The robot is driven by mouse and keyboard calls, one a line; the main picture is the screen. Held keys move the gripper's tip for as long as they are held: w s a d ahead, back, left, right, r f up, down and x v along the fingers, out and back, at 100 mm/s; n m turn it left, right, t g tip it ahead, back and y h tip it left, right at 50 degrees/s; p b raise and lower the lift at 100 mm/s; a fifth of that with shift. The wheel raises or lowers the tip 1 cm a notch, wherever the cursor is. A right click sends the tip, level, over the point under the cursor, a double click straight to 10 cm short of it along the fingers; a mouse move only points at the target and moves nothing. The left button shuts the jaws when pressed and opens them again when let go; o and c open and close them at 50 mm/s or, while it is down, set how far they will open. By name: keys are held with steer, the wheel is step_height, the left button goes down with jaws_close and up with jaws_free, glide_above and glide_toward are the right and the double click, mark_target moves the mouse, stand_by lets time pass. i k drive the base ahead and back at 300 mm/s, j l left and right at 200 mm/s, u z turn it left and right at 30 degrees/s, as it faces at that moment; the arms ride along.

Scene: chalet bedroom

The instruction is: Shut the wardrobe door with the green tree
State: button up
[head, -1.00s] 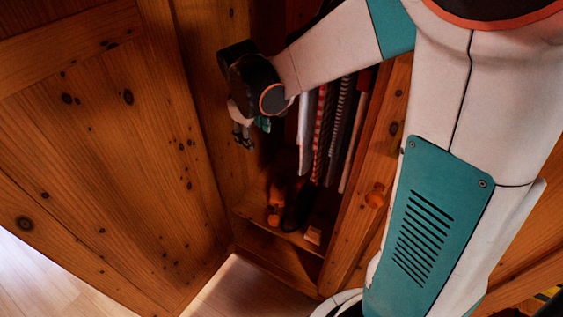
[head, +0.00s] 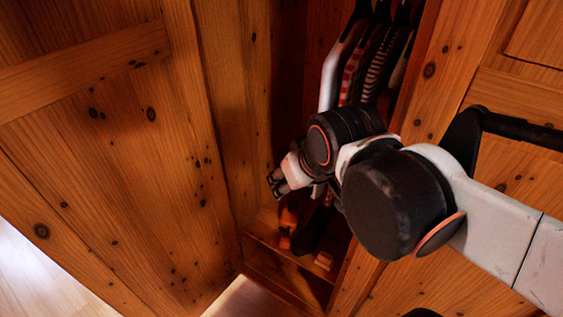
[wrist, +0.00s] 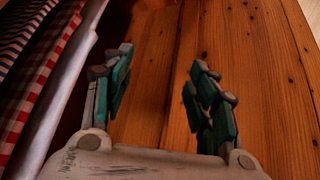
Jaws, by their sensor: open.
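A wooden wardrobe door (head: 110,140) stands open at the left in the head view, its knotty, framed face showing. No green tree is visible on it. The wardrobe (head: 340,285) is open beside it, with hanging clothes inside. My gripper (head: 276,184) is in front of the opening, between the door and the clothes, pointing left. In the wrist view, my gripper (wrist: 160,75) has its green-padded fingers spread with nothing between them. Wooden planks (wrist: 255,70) fill the view beyond the fingers; I cannot tell whether they touch.
Striped and checked clothes (head: 365,60) hang close above my wrist, and show at the left of the wrist view (wrist: 45,85). Orange and dark items (head: 290,225) stand on the wardrobe floor. Another wooden panel (head: 500,170) is at the right. Pale floor (head: 30,275) shows lower left.

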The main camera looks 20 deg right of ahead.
mark_target(110, 167)
steer(key=j+u, duration=0.1)
steer(key=u, duration=3.05)
steer(key=i+z, duration=0.35)
steer(key=i, duration=0.2)
steer(key=i+j+z, duration=0.1)
steer(key=i+z, duration=0.2)
steer(key=i, duration=0.3)
steer(key=i+j+z, duration=0.35)
steer(key=i, duration=0.2)
steer(key=i+l+z, duration=0.25)
steer(key=i+z, duration=0.2)
steer(key=i, duration=0.2)
steer(key=i+z, duration=0.45)
steer(key=i, duration=0.2)
steer(key=i+j+z, duration=0.15)
steer(key=i+z, duration=0.35)
steer(key=i, duration=0.2)
steer(key=z, duration=0.4)
steer(key=i+z, duration=0.1)
steer(key=z, duration=0.3)
steer(key=j+z, duration=0.1)
steer(key=z, duration=0.35)
steer(key=i+j+z, duration=0.1)
steer(key=z, duration=2.3)
steer(key=k+j+u, duration=0.1)
steer(key=u, duration=0.15)
steer(key=k, duration=0.05)
